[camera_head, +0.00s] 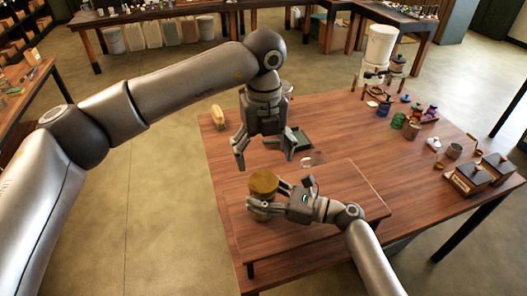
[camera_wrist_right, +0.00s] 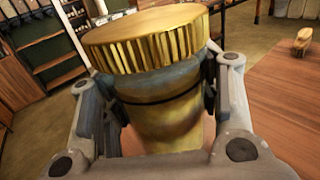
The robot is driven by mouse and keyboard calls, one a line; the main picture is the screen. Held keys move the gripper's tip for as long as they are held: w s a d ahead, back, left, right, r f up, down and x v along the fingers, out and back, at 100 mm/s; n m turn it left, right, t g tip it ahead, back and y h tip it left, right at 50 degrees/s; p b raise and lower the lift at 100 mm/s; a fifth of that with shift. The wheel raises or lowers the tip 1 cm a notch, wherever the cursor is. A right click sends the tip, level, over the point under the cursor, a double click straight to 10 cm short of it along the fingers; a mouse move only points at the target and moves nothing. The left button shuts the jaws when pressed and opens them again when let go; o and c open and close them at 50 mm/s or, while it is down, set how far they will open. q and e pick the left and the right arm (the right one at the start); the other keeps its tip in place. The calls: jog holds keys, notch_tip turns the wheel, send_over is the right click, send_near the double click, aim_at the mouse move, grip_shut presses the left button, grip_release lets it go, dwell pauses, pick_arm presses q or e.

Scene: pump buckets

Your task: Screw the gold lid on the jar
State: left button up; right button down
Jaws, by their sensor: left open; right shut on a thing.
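The gold lid (camera_head: 263,183) sits on top of the jar (camera_head: 258,208), which stands on a low raised board on the table. In the right wrist view the ribbed gold lid (camera_wrist_right: 147,40) covers the jar's mouth and looks slightly tilted with the camera; I cannot tell how tight it is. My right gripper (camera_head: 270,197) is shut on the jar's body (camera_wrist_right: 165,110) just below the lid, one finger on each side. My left gripper (camera_head: 265,158) is open and empty, pointing down above the lid and apart from it. The jar's lower part is partly hidden.
The raised board (camera_head: 330,220) is mostly bare. A yellow brush-like object (camera_head: 218,117) lies at the far left. Small pots, a white bucket (camera_head: 380,45) and wooden boxes (camera_head: 468,178) stand at the right.

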aim_at(263, 181)
dwell(0.4)
pick_arm(q)
jog(key=shift+f, duration=4)
